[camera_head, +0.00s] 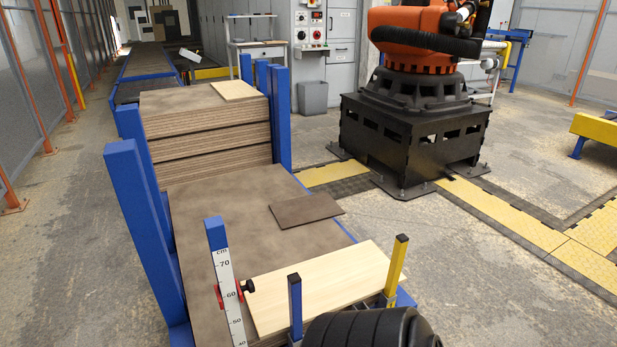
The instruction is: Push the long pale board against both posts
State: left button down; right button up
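The long pale board (320,285) lies flat and slanted across the near end of the large brown panel, its right end toward the yellow post. A short blue post (295,300) stands at its near edge and a yellow post (397,265) at its right end. Whether the board touches either post I cannot tell. A taller blue post with a white measuring scale (225,275) and a red clamp stands left of the board. Neither gripper can be made out. A black ribbed rounded part, possibly of my arm, covers the bottom middle and hides the board's near right surroundings.
The large brown panel (215,205) holds a small dark board (305,210). Behind is a stack of panels (205,130) with a small pale board (235,90) on top, between tall blue posts (130,190). An orange robot on a black base (415,140) stands right.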

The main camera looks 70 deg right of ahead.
aim_at(333, 282)
jog(key=z, duration=2)
